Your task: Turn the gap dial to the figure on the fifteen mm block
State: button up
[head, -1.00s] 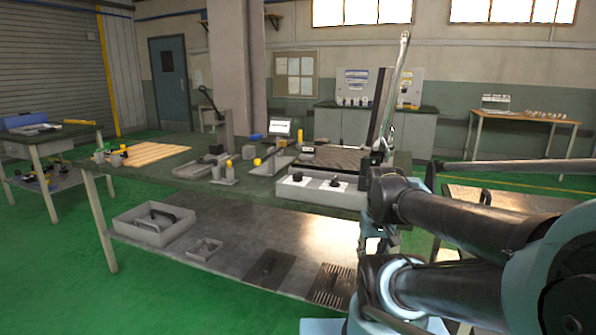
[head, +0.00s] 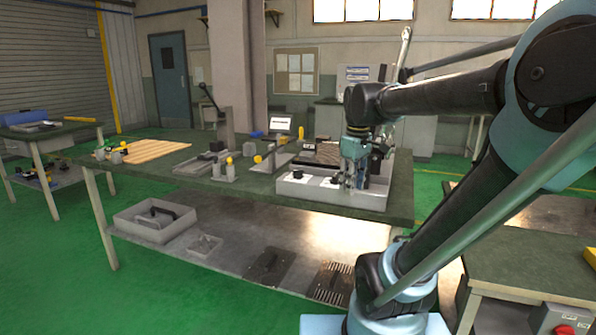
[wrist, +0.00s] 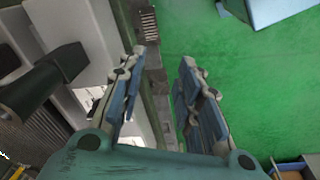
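The grey machine base (head: 330,196) stands on the right end of the green-topped bench. Two dark dials sit on its white top panels: a left dial (head: 297,174) and a right dial (head: 334,180) close to my gripper. I cannot tell which is the gap dial, and their markings are too small to read. My gripper (head: 353,186) is over the machine's front part, right of both dials. In the wrist view my gripper (wrist: 160,63) is open, with nothing between its fingers. No block with a legible fifteen mm figure shows.
A small lit screen (head: 280,125) and yellow-topped fixtures (head: 230,168) stand left of the machine. A tall lever (head: 403,55) rises behind my gripper. Wooden slats (head: 145,150) lie at the bench's left. A lower shelf holds a grey tray (head: 150,228). Green floor (head: 60,270) is clear in front.

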jog(key=w+a+r+n, duration=0.6)
jog(key=w+r, duration=0.3)
jog(key=w, duration=0.1)
jog(key=n+g, duration=0.1)
jog(key=n, duration=0.7)
send_near(298, 174)
jog(key=f, duration=0.5)
jog(key=w+f, duration=0.1)
jog(key=f, duration=0.2)
jog(key=shift+w, duration=0.1)
grip_shut()
